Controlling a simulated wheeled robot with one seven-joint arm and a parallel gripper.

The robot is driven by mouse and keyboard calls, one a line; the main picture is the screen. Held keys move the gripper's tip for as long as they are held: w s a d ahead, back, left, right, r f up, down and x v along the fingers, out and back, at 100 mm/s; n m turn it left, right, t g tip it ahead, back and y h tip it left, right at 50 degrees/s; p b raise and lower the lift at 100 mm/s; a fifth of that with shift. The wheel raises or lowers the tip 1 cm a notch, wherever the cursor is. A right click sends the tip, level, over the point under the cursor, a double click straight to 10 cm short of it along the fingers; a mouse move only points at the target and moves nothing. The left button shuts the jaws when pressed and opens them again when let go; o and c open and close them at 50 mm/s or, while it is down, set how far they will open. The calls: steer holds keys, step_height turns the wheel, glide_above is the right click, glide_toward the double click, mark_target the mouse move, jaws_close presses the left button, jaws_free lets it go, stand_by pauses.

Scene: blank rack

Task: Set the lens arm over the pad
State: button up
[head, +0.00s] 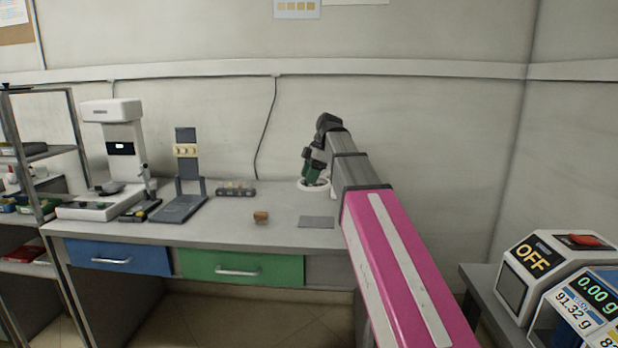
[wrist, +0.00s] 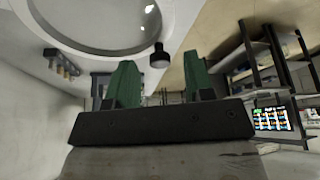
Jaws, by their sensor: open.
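The lens arm's head is a pale ring around a round lens (head: 313,186), at the back of the bench. It fills the upper left of the wrist view (wrist: 72,42), with a small dark knob (wrist: 160,60) at its rim. My gripper (head: 308,172) is at the lens ring in the head view. In the wrist view its green fingers (wrist: 160,70) are apart, with the knob showing between their tips; I see no contact. The grey pad (head: 316,222) lies flat on the bench, in front of the ring. The rest of the lens arm is hidden behind my arm.
A small brown block (head: 261,217) sits left of the pad. A rack of small items (head: 236,189), a dark stand (head: 186,175) and a white instrument (head: 112,150) stand farther left. Bare bench lies around the pad. Scales (head: 580,300) stand at the lower right.

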steer(key=v, duration=0.7)
